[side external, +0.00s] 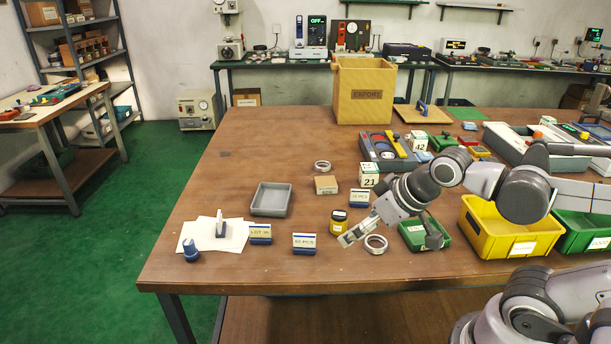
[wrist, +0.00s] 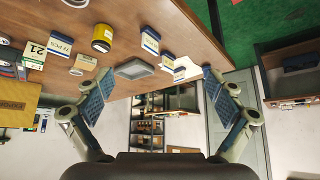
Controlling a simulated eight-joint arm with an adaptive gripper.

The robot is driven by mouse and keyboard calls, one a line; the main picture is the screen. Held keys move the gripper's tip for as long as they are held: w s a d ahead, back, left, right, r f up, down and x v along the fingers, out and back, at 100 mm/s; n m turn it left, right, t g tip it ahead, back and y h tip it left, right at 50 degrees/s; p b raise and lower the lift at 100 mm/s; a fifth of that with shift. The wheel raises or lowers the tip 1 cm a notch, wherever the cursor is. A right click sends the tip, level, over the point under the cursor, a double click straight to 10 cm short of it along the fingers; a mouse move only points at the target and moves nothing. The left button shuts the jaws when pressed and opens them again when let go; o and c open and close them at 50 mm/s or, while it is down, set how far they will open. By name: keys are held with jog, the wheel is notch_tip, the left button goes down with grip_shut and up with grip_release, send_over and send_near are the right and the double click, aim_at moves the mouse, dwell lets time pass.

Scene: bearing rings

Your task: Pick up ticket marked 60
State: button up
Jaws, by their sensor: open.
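The ticket that appears to read 60 PCS (side external: 304,243) is a small white card with a blue base. It stands near the front of the brown table, and in the wrist view what appears to be the same ticket (wrist: 150,40) shows near the top, its print unreadable. Two similar tickets stand nearby: LOT 36 (side external: 260,233) to its left and one that reads 72 PCS in the wrist view (wrist: 61,46). My gripper (side external: 390,240) is open and empty, right of the 60 ticket and apart from it; its spread fingers also show in the wrist view (wrist: 157,85).
A grey tray (side external: 271,199), white paper (side external: 200,235) and a blue knob (side external: 191,251) are leftward. Yellow bin (side external: 510,232) stands right. The table's front strip is clear.

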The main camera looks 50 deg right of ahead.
dwell(0.4)
jog(key=m+g+h, duration=0.4)
jog(key=m, duration=0.6)
send_near(304, 238)
jog(key=f, duration=0.1)
jog(key=shift+y, duration=0.3)
jog(key=shift+d+x, duration=0.2)
jog(key=shift+x, duration=2.45)
jog(key=shift+d+x, duration=0.15)
jog(key=shift+x, duration=2.45)
jog(key=shift+r, duration=0.1)
jog(key=c, duration=1.2)
jog(key=shift+c, duration=0.4)
jog(key=shift+r, duration=0.15)
